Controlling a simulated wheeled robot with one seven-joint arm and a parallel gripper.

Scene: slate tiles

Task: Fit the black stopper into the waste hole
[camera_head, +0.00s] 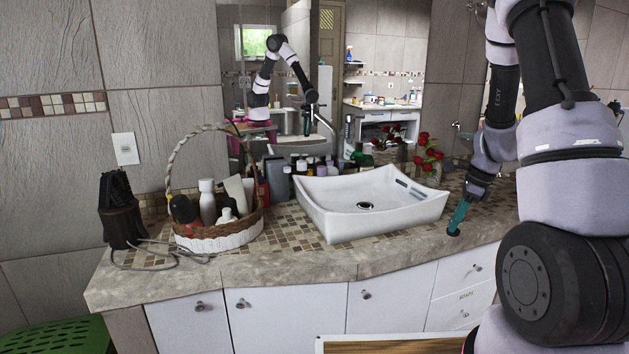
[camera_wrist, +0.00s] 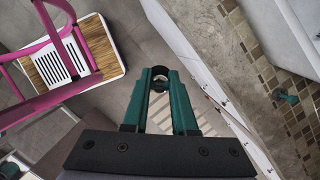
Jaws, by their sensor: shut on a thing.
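The white basin (camera_head: 325,215) stands on the counter, with the dark waste hole (camera_head: 365,205) in its floor. My gripper (camera_head: 458,218) has teal fingers and points down to the right of the basin, apart from it. It is shut on the black stopper (camera_head: 454,233), which shows as a small dark piece at the fingertips. In the wrist view the stopper (camera_wrist: 160,72) sits between the teal fingertips, in front of the counter's edge with the floor behind.
A wicker basket (camera_head: 220,238) of bottles stands left of the basin. Bottles (camera_head: 285,180) and a red-flower vase (camera_head: 428,165) stand behind it. A mirror (camera_head: 330,80) backs the counter. A small teal object (camera_wrist: 286,97) lies on the counter.

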